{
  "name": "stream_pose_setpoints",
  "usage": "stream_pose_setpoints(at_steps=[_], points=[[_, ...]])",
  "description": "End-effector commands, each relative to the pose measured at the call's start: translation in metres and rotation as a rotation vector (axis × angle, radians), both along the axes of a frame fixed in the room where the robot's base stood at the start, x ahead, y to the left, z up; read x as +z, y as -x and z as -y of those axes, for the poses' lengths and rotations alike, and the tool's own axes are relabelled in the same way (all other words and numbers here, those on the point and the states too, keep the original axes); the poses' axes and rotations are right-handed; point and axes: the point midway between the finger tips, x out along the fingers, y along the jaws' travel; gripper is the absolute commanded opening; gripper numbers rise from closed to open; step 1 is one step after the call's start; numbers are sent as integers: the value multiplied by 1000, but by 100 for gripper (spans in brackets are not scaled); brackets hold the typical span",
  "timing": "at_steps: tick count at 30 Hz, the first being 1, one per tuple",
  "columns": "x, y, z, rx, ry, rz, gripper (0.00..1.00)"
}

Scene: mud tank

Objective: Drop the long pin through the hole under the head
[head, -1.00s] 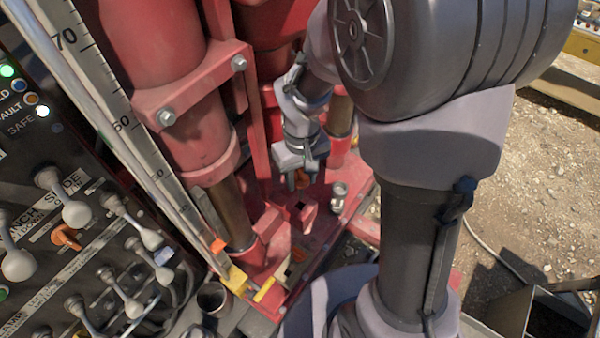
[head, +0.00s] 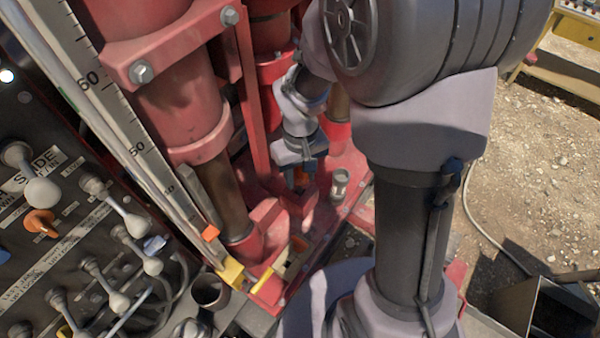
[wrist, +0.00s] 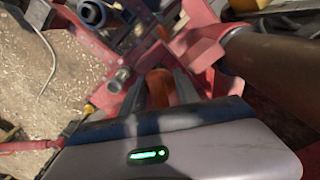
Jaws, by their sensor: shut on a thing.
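My gripper (head: 302,182) is shut on an orange part, which I take to be the grip of the long pin (wrist: 160,88). In the wrist view this orange part is between the two fingers. The pin's shaft and lower end are hidden, so I cannot tell whether it is in a hole. The gripper is low over the red base, among the red uprights. A red bracket (head: 268,212) stands just left of and nearer than the gripper. The hole itself is not clearly visible.
A brown cylinder rod (head: 220,195) rises left of the gripper. A steel bolt-like post (head: 340,183) stands close on its right. A second orange part (head: 298,244) sits in a holder near the yellow piece (head: 232,272). The lever panel (head: 70,250) is at left.

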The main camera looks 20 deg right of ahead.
Motion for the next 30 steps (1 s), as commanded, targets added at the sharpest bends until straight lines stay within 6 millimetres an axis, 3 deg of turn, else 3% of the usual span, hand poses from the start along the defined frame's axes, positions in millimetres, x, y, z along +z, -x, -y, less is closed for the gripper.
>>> stream_pose_setpoints(at_steps=[18, 30], points=[[-46, 0, 0, 0, 0, -1, 0], [-53, 2, 0, 0, 0, -7, 0]])
